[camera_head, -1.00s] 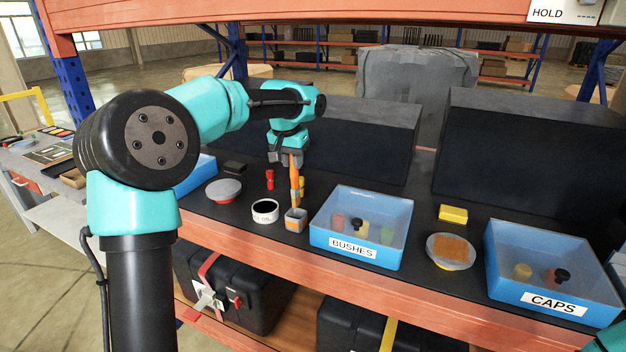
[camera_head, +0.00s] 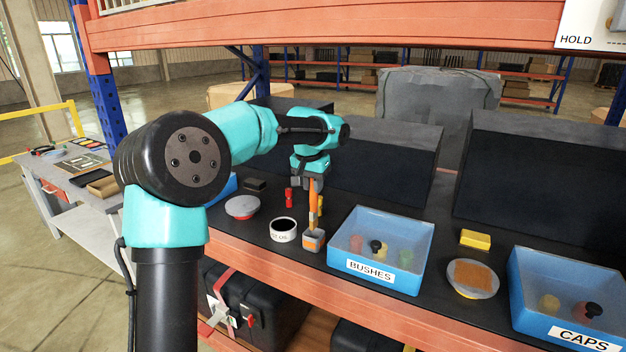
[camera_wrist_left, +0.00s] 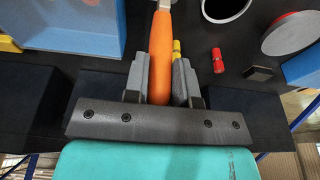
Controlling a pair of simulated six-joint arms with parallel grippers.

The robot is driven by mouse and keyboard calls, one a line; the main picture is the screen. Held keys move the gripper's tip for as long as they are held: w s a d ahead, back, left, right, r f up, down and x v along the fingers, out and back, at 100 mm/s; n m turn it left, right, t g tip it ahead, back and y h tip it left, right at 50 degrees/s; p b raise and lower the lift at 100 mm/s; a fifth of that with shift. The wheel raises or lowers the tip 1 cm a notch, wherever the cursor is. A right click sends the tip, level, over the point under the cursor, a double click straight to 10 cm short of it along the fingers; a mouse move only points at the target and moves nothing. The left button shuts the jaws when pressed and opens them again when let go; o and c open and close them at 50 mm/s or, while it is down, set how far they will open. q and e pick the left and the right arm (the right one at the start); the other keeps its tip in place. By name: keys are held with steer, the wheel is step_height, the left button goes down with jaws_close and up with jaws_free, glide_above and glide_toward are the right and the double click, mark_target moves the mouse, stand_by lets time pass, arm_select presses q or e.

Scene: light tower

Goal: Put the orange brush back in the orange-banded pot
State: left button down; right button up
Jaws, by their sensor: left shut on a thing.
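My left gripper (camera_head: 312,183) points down, shut on the orange handle of the brush (camera_head: 313,208). In the left wrist view the brush (camera_wrist_left: 160,55) stands between the two grey fingers (camera_wrist_left: 160,85), with a pale part at the top edge of the picture. My right gripper is out of view.
A red piece (camera_head: 289,198) and a yellow piece (camera_head: 320,204) stand behind. Black blocks (camera_head: 385,160) line the back. The shelf's front edge is near.

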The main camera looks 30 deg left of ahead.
mark_target(313, 211)
arm_select(q)
steer(key=shift+s+x, duration=0.2)
steer(key=shift+x, duration=0.85)
steer(key=shift+s+x, duration=0.25)
steer(key=shift+x, duration=0.75)
steer(key=shift+s+x, duration=0.2)
steer(key=shift+x, duration=0.85)
steer(key=shift+f, duration=0.1)
steer(key=c, duration=0.9)
jaws_free()
steer(key=shift+o, duration=0.2)
steer(key=v, duration=1.7)
steer(key=shift+r, duration=0.2)
steer(key=shift+s+d, duration=0.1)
